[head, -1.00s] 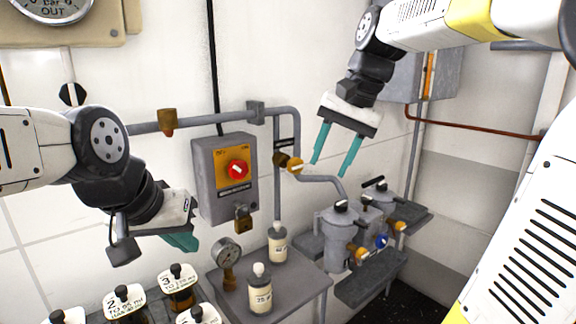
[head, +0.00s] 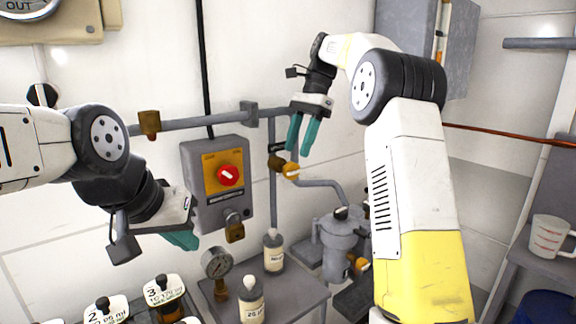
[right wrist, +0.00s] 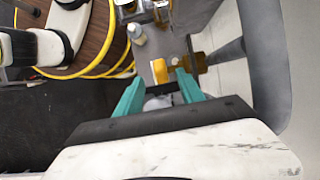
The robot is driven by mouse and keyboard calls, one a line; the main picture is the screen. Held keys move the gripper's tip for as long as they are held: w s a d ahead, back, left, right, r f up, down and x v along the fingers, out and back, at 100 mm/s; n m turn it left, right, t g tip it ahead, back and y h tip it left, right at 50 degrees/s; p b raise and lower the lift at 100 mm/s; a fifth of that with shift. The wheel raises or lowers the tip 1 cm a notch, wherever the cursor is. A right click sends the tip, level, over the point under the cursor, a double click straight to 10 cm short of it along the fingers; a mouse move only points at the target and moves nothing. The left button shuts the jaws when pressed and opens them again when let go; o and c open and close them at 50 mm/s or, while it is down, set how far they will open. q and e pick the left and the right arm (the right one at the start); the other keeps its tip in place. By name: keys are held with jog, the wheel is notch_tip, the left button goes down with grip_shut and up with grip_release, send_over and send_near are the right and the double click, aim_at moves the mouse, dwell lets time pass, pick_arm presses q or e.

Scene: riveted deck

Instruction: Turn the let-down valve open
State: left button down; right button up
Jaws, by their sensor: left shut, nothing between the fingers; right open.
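A valve with a round orange knob (head: 291,170) and a brass body sits on the vertical grey pipe right of the switch box. A pale bar marks the knob's face. No label on it is readable, so I take it as the let-down valve. My right gripper (head: 299,150) is open, pointing down, with its teal fingertips just above the knob in the head view. In the right wrist view the orange knob (right wrist: 159,71) shows just beyond and between the fingertips (right wrist: 160,84); contact is not visible. My left gripper (head: 182,240) is shut and empty, low at left.
A grey box with a red switch (head: 228,175) and a padlock (head: 234,228) hangs left of the valve. Below are a gauge (head: 215,264), bottles (head: 273,250) on a shelf (head: 300,294), and grey filter housings (head: 340,245). A measuring jug (head: 549,236) stands at far right.

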aim_at(292, 165)
jog(key=x, duration=0.6)
grip_shut()
